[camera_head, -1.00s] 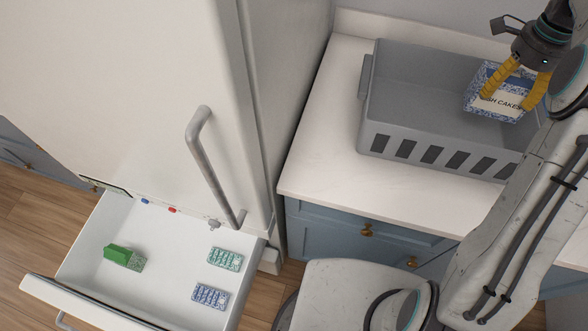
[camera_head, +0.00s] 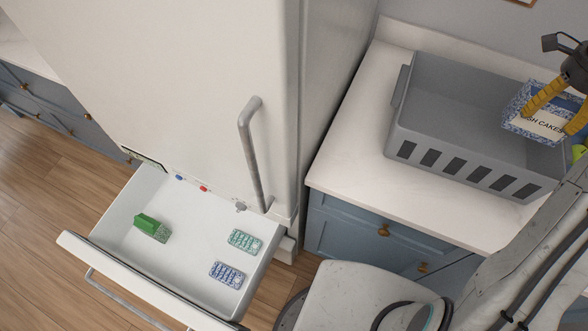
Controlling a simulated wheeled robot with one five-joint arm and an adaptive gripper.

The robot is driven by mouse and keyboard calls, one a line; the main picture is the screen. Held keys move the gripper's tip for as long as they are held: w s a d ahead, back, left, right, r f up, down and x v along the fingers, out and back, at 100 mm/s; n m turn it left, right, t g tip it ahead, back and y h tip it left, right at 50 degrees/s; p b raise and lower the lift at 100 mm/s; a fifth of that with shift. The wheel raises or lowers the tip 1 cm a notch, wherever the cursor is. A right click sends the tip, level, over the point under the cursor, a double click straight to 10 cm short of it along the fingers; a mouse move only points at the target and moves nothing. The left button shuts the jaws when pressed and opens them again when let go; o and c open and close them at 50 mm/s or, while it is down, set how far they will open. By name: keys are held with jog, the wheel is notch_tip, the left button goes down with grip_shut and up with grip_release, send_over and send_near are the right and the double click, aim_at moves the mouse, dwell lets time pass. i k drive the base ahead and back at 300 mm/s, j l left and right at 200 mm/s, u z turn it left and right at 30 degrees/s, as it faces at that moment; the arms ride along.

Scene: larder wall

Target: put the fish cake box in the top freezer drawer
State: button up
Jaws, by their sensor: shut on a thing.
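The fish cake box (camera_head: 537,119) is blue and white with "CAKES" readable on its label. My gripper (camera_head: 560,108) is shut on it with yellow fingers at the upper right. The box is at the right part of the grey crate, seen over its inside; how far it is above the crate floor I cannot tell. The freezer drawer (camera_head: 112,222) is pulled open at the lower left, below the white door. It holds a green box (camera_head: 152,228), a teal tray (camera_head: 245,241) and a blue tray (camera_head: 227,273), with bare floor between them.
The grey crate (camera_head: 465,172) stands on the white counter (camera_head: 350,160) above blue cabinets. The freezer door's long handle (camera_head: 250,150) juts out above the drawer's right side. Wooden floor (camera_head: 40,200) is clear at the left.

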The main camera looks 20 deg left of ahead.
aim_at(193, 251)
jog(key=k, duration=0.9)
